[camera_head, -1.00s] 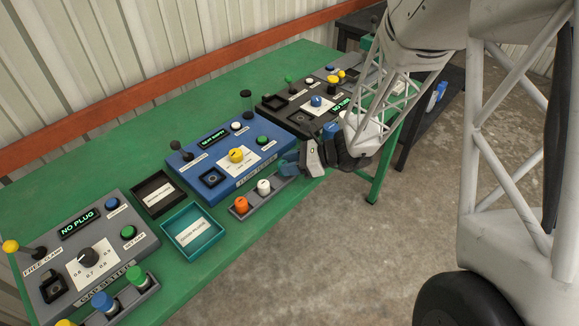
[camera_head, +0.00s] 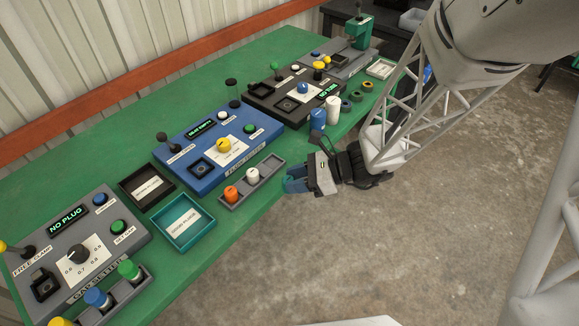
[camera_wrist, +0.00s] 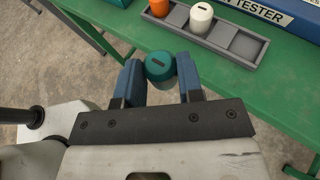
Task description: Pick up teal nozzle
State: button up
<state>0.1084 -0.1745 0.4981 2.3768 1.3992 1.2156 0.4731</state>
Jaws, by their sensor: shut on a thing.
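The teal nozzle (camera_wrist: 160,68) is between the two blue fingers of my gripper (camera_wrist: 160,80) in the wrist view. In the head view my gripper (camera_head: 294,180) is near the front edge of the green table, to the right of the grey nozzle rack (camera_head: 270,186). The nozzle cannot be made out there. An orange nozzle (camera_head: 230,194) and a white nozzle (camera_head: 253,175) stand in the rack, which has empty slots.
The blue flow tester (camera_head: 195,150) stands behind the rack. A teal tray (camera_head: 208,234) and a black tray (camera_head: 125,187) lie left of it. Blue and white cylinders (camera_head: 332,108) stand by the dark tester (camera_head: 270,115). Open floor lies in front of the table.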

jog(key=shift+s+d+r, duration=0.1)
jog(key=shift+s+d, duration=0.1)
jog(key=shift+s, duration=0.45)
jog(key=shift+s+d+r, duration=0.1)
jog(key=shift+s+d, duration=0.05)
jog(key=shift+s, duration=0.5)
